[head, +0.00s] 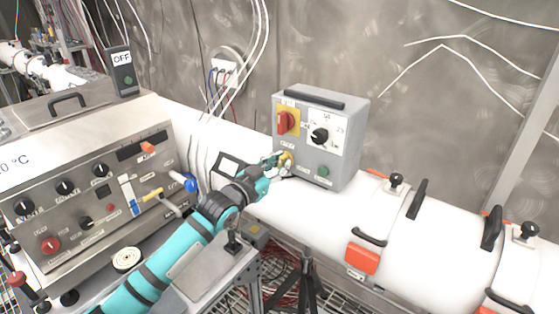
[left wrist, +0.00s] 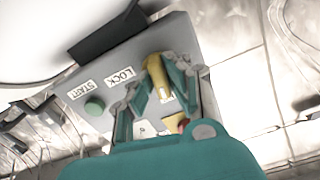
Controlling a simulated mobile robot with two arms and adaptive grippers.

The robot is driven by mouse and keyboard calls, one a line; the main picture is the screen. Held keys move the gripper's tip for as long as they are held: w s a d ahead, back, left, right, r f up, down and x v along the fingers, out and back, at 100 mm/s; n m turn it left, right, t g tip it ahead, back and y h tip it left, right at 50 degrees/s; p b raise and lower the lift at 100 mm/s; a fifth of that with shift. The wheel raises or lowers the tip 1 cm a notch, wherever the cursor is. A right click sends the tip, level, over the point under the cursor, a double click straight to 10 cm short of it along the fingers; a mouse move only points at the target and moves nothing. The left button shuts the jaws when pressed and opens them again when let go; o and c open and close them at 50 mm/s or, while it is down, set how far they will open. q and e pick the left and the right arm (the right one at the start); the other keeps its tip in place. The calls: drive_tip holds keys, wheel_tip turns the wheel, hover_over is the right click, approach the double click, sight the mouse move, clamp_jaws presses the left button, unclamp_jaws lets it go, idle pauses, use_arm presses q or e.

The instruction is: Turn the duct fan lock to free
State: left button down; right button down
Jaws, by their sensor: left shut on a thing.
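The duct fan control box (head: 352,130) is a grey box on the white duct. Its lock, a yellow key-like piece (left wrist: 157,70), sits low on the front panel beside the LOCK label (left wrist: 121,77). In the head view the yellow piece (head: 286,158) is partly covered by my gripper. My left gripper (head: 280,164) is at the lower left of the panel. In the left wrist view its fingers (left wrist: 160,90) are shut on the yellow piece from both sides. The exact angle of the lock is hard to tell.
The panel also has a red switch (head: 287,121) on a yellow plate, a black dial (head: 320,135) and a green START button (head: 323,171). A steel control console (head: 100,190) stands at left. Cables hang left of the box. A clamp with an orange latch (head: 362,258) is at right.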

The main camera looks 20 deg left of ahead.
use_arm(q)
drive_tip(key=shift+f+n+p, duration=0.1)
drive_tip(key=shift+n+p, duration=0.2)
drive_tip(key=shift+n, duration=0.7)
drive_tip(key=c, duration=1.3)
unclamp_jaws()
drive_tip(key=shift+s, duration=0.1)
drive_tip(key=v, duration=1.1)
drive_tip(key=shift+s+a, duration=0.15)
drive_tip(key=shift+s, duration=0.25)
